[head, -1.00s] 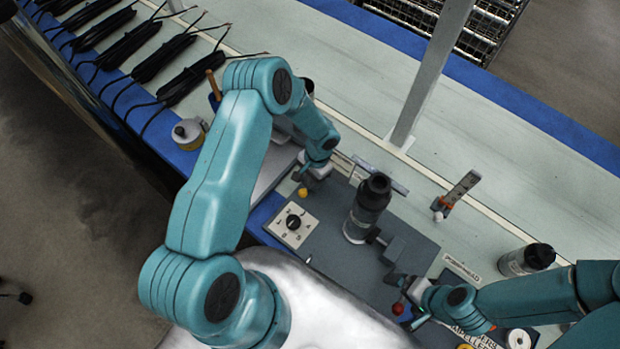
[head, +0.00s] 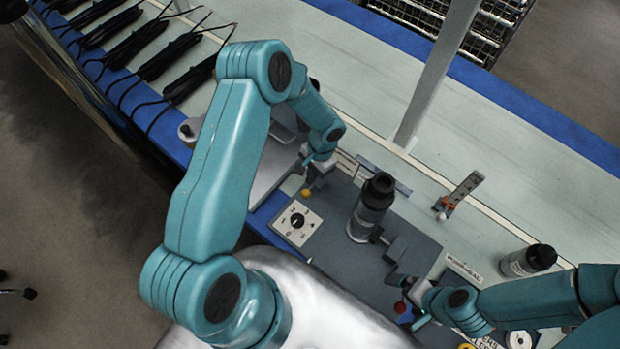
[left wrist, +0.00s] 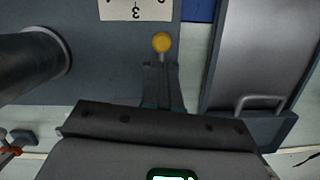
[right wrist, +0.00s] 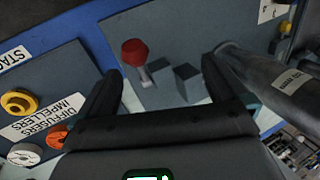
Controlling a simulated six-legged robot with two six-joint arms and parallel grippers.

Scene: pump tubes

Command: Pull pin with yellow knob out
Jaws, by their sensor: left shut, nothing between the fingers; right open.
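The yellow knob (head: 307,192) is on the grey panel just below my left gripper (head: 313,182). In the left wrist view the knob (left wrist: 161,42) is round on a short stem, right at the tips of my left gripper (left wrist: 160,66). Those fingers are shut together, with nothing between them; whether they touch the stem I cannot tell. My right gripper (right wrist: 160,68) is open. A red knob (right wrist: 134,52) on a light pin shows between its fingers in the right wrist view, beside a grey block (right wrist: 187,78).
A dark cylinder (head: 370,208) stands upright on the panel to the right of the yellow knob. A white dial plate (head: 296,223) lies near it. A grey handled tray or case (left wrist: 262,60) is close beside the knob.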

